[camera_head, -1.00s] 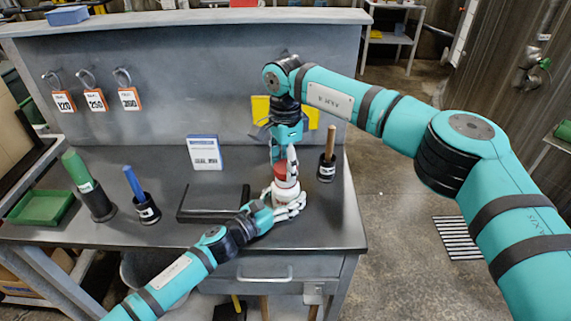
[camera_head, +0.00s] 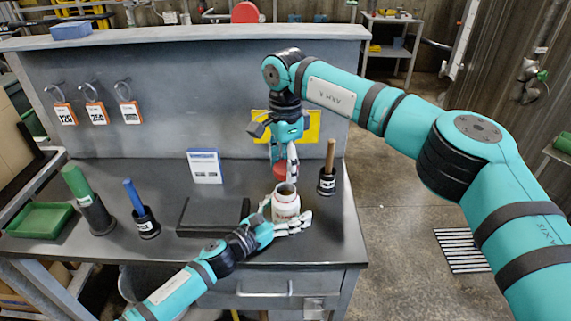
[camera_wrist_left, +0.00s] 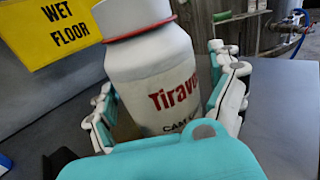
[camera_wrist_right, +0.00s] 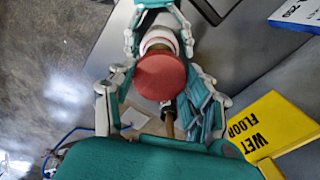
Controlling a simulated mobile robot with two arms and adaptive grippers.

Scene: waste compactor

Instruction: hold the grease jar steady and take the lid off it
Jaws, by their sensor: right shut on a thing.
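The white grease jar (camera_head: 286,208) stands upright near the bench's right front, its dark open mouth showing. Its printed side and bare neck show in the left wrist view (camera_wrist_left: 165,80). My left gripper (camera_head: 270,224) has its fingers on both sides of the jar, low on its body, and appears shut on it. The red lid (camera_head: 280,171) is above and behind the jar, apart from it. My right gripper (camera_head: 287,160) points down and is shut on the lid. In the right wrist view the lid (camera_wrist_right: 162,76) covers part of the jar; the exact finger contact is unclear.
A black holder with a wooden handle (camera_head: 328,175) stands close right of the jar. A black tray (camera_head: 212,228) lies to its left, with a white-blue card (camera_head: 205,166) behind. The yellow sign (camera_head: 305,126) hangs on the back panel. Green and blue handled holders stand further left.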

